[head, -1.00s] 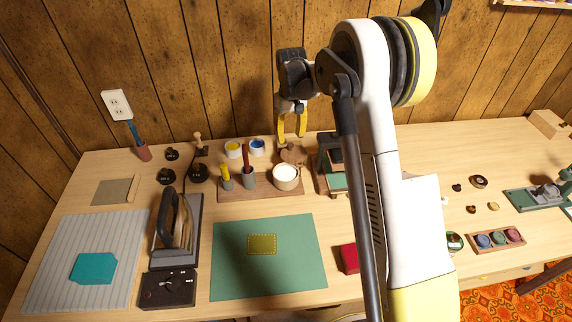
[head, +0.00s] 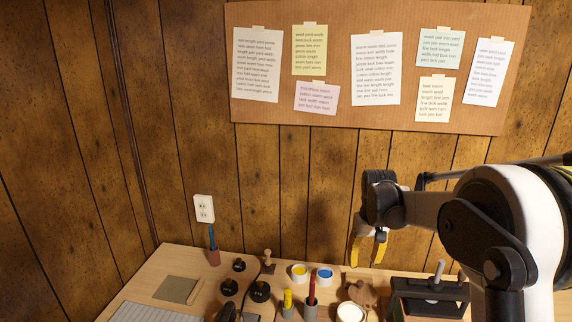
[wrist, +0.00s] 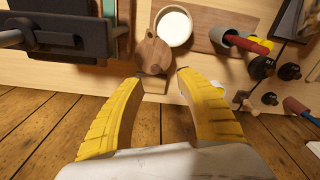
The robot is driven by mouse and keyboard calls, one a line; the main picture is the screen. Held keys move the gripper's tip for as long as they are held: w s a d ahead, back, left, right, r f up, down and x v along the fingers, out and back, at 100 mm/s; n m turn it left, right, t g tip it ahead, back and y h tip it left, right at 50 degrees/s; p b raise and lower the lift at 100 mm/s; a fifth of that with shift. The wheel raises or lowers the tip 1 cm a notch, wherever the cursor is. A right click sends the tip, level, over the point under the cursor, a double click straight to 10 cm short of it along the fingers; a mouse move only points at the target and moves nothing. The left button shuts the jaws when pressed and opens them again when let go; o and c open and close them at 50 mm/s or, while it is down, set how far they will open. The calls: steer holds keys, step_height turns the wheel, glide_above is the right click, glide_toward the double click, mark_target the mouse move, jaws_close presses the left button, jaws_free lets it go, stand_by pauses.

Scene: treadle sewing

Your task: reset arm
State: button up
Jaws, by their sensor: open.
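My gripper (head: 368,250) hangs in the air above the back of the table, in front of the wood wall, with its yellow fingers pointing down. In the wrist view my gripper (wrist: 160,78) has its two yellow fingers spread apart with nothing between them. Beyond the fingertips lies a round brown wooden piece (wrist: 153,54), and a white-filled cup (wrist: 174,26) stands beside it. My arm comes in from the right in the head view.
A table (head: 160,265) runs along the wall. Paint pots, blue (head: 325,276) and yellow (head: 299,272), stand near a dark press-like device (head: 430,297). A corkboard (head: 300,115) with pinned notes hangs above. The wall is close behind my gripper.

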steer(key=s+a+r+t, duration=0.3)
steer(key=s+r, duration=0.8)
steer(key=s, duration=0.5)
steer(key=s+a+f+m+t, duration=0.1)
steer(key=s+a+f+t, duration=0.1)
steer(key=s, duration=1.2)
steer(key=shift+t, duration=0.6)
